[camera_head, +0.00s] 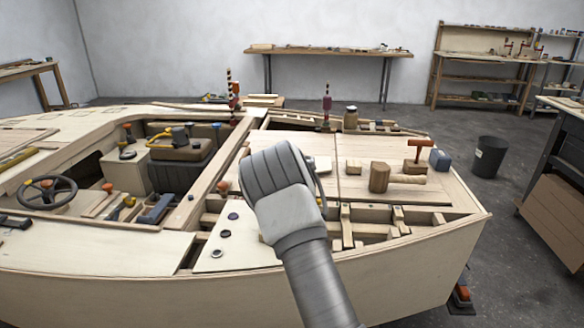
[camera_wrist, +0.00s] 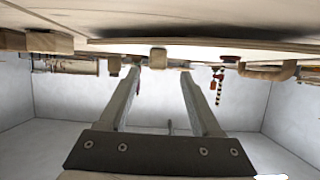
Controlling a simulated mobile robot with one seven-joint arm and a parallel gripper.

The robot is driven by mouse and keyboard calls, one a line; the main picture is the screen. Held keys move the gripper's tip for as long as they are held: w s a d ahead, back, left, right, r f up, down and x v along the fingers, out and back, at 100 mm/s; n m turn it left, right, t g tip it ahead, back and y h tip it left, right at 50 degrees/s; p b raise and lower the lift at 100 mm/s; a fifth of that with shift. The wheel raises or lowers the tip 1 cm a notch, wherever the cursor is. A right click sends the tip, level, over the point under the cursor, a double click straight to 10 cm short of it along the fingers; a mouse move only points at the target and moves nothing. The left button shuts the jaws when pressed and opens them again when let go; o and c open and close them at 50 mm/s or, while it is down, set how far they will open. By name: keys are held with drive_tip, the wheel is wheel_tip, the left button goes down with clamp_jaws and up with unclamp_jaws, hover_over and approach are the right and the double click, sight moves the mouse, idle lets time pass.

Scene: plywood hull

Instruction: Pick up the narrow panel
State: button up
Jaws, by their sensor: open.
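Several pale plywood panels lie on the boat deck, and I cannot tell for certain which is the narrow panel. A slim pale panel (camera_head: 222,246) with dark round knobs lies at the near middle of the deck in the head view. In the wrist view, which looks upside down, a long thin panel edge (camera_wrist: 200,47) runs across the top. My gripper (camera_wrist: 160,72) is open and empty, its two fingers apart, close to the deck. A small wooden block (camera_wrist: 158,58) shows between the fingertips, apparently beyond them. In the head view my arm hides the fingers and the deck behind.
Open framing (camera_head: 375,232) lies at the near right. A steering wheel (camera_head: 46,191) stands at left. A black bin (camera_head: 489,157) stands on the floor.

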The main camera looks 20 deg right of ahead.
drive_tip(key=shift+b+x, duration=0.5)
drive_tip(key=shift+x, duration=1.85)
drive_tip(key=shift+s+d+f, duration=0.15)
drive_tip(key=shift+s, duration=0.05)
drive_tip(key=shift+c, duration=0.3)
clamp_jaws()
